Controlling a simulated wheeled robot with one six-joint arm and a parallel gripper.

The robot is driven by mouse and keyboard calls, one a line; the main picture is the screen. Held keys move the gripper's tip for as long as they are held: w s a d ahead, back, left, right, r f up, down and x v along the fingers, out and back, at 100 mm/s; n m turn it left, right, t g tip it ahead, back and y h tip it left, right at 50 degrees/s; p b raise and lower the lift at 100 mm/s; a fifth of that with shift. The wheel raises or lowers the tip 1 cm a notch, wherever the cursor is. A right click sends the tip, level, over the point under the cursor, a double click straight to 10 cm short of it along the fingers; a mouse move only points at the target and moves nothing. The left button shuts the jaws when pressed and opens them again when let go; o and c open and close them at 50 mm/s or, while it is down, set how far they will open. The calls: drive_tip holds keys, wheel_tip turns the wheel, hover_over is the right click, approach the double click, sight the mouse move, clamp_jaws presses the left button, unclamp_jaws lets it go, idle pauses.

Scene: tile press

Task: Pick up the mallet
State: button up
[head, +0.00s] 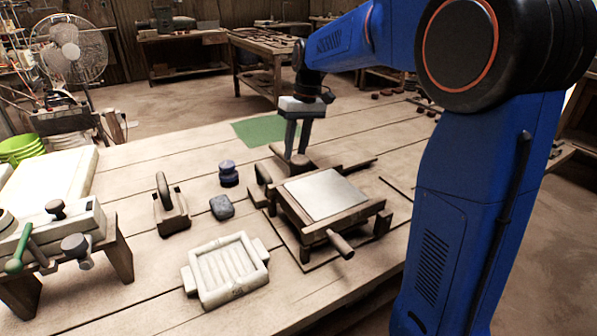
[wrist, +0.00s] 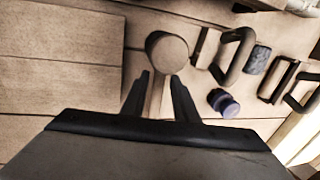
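The mallet (wrist: 167,52) shows in the wrist view as a round, pale wooden head just beyond my fingertips. What looks like its handle runs back between the fingers, partly hidden by the gripper body. In the head view the mallet head (head: 301,161) is a small brown shape behind the press, right at the fingertips. My gripper (head: 297,152) points down there, with its two fingers apart. In the wrist view my gripper (wrist: 160,76) is open, one finger on each side of the handle. I cannot tell whether either finger touches it.
A wooden press with a pale plate (head: 325,194) stands close in front of my gripper. To its left are a blue knob-shaped piece (head: 228,173), a grey block (head: 222,207), a looped-handle tool (head: 170,210) and a white mould (head: 228,270). A green mat (head: 258,131) lies behind.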

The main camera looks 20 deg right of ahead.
drive_tip(key=f, duration=0.2)
drive_tip(key=a+f, duration=0.1)
drive_tip(key=f, duration=0.2)
drive_tip(key=shift+s+f, duration=0.15)
drive_tip(key=shift+f, duration=0.15)
drive_tip(key=shift+c, duration=0.3)
clamp_jaws()
